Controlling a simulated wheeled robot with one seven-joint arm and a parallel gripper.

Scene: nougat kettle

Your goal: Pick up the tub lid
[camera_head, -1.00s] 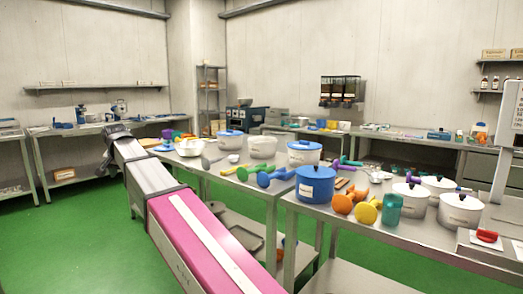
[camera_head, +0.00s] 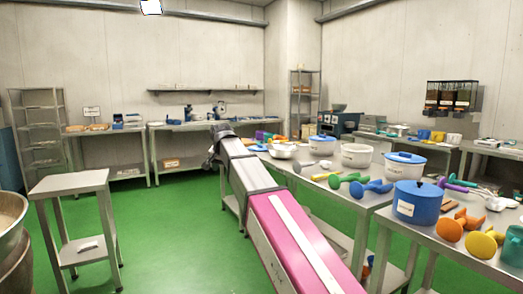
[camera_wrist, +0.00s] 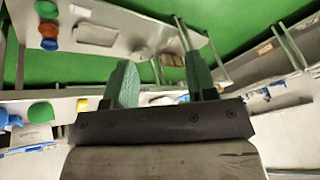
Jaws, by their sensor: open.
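White tubs with blue lids stand on the steel tables at the right in the head view. One lid (camera_head: 322,138) is on the farther tub (camera_head: 322,148), and another lid (camera_head: 405,157) is on the nearer tub (camera_head: 402,170). I cannot tell which lid is the task's. My gripper (camera_wrist: 162,82) is open, its two green fingers apart with nothing held between them in the wrist view. In the head view my arm reaches away along the left of the tables, and its fingers are too small to make out.
A lidless white pot (camera_head: 356,155) stands between the tubs. A small steel table (camera_head: 68,182) is at the left. The green floor (camera_head: 180,225) between is clear.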

